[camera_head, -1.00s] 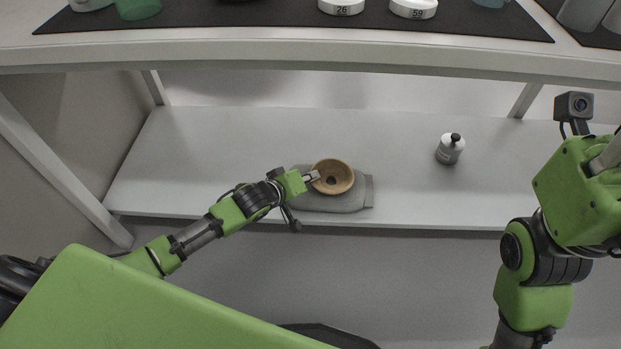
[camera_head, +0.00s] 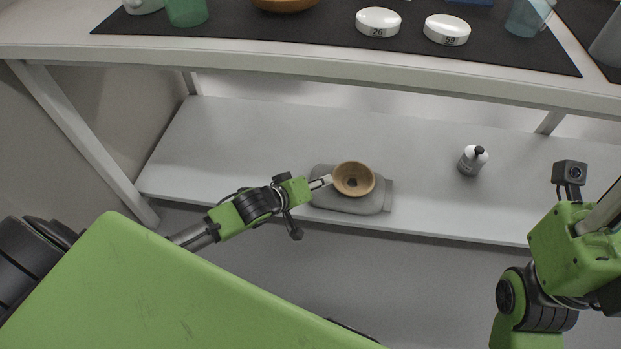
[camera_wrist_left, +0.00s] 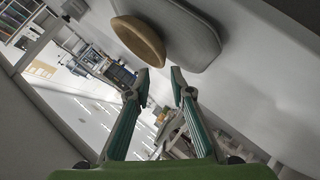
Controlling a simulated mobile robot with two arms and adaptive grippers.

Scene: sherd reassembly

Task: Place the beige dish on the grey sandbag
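The beige dish (camera_head: 367,192), a small bowl with a dark spot at its middle, rests on the grey sandbag (camera_head: 340,204) on the lower shelf. The sandbag lies flat and sticks out past the dish. My left gripper (camera_head: 329,181) is just left of the dish in the head view. In the left wrist view its two fingertips (camera_wrist_left: 159,77) are spread with nothing between them. The dish (camera_wrist_left: 138,42) and sandbag (camera_wrist_left: 192,32) lie beyond the tips there, with a gap. My right gripper (camera_head: 603,216) is at the right edge, its fingers not clear.
A grey bottle with a white top (camera_head: 472,162) stands on the lower shelf (camera_head: 250,130), right of the sandbag. The upper tabletop (camera_head: 300,62) overhangs behind, with white numbered discs (camera_head: 378,22), a green cup (camera_head: 187,10) and a brown bowl (camera_head: 285,4). The shelf left of the sandbag is clear.

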